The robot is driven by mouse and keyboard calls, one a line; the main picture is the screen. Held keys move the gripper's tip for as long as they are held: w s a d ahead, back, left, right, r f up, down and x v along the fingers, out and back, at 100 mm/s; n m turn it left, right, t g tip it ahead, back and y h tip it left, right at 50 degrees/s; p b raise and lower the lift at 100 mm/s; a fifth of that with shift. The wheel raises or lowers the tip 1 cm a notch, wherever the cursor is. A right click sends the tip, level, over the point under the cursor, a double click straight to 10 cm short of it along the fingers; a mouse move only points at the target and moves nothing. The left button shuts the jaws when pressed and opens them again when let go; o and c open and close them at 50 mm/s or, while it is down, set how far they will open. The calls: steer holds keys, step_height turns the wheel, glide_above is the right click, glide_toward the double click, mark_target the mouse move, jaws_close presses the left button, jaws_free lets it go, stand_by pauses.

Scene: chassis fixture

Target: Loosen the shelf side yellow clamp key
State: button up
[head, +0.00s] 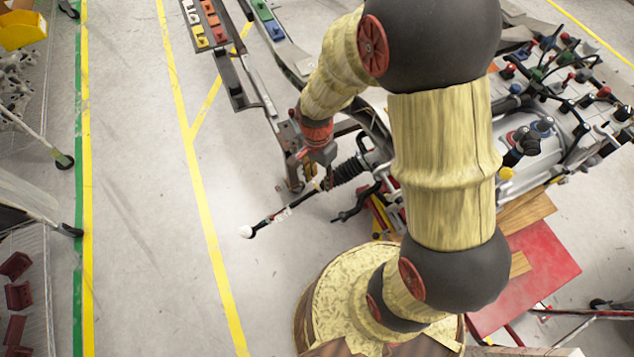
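My arm crosses the middle of the head view, and its end reaches down beside the chassis fixture (270,97). My gripper (318,182) is small and dark, below a red ring, close to the fixture's suspension parts. I cannot tell whether its fingers are open or shut, or whether they touch anything. I cannot clearly make out the shelf-side yellow clamp key; it may be hidden by the gripper or arm. A yellow knob (506,173) shows on the far side of my arm, and a yellow and red part (380,214) shows below the gripper.
A rod with a white ball end (246,232) sticks out left of the gripper. A wire shelf (30,175) with a yellow bin (22,30) and red parts stands at the left. The floor between is clear. A red board (535,270) lies at the right.

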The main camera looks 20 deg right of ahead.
mark_target(315, 184)
steer(key=shift+w+r+m+t, duration=0.1)
steer(key=shift+w+m+t, duration=0.2)
steer(key=shift+w+m, duration=0.7)
steer(key=m, duration=0.1)
steer(key=w+m, duration=0.1)
steer(key=shift+m, duration=0.3)
steer(key=shift+f+b, duration=1.6)
steer(key=shift+f, duration=2.25)
steer(key=shift+c, duration=0.6)
jaws_close()
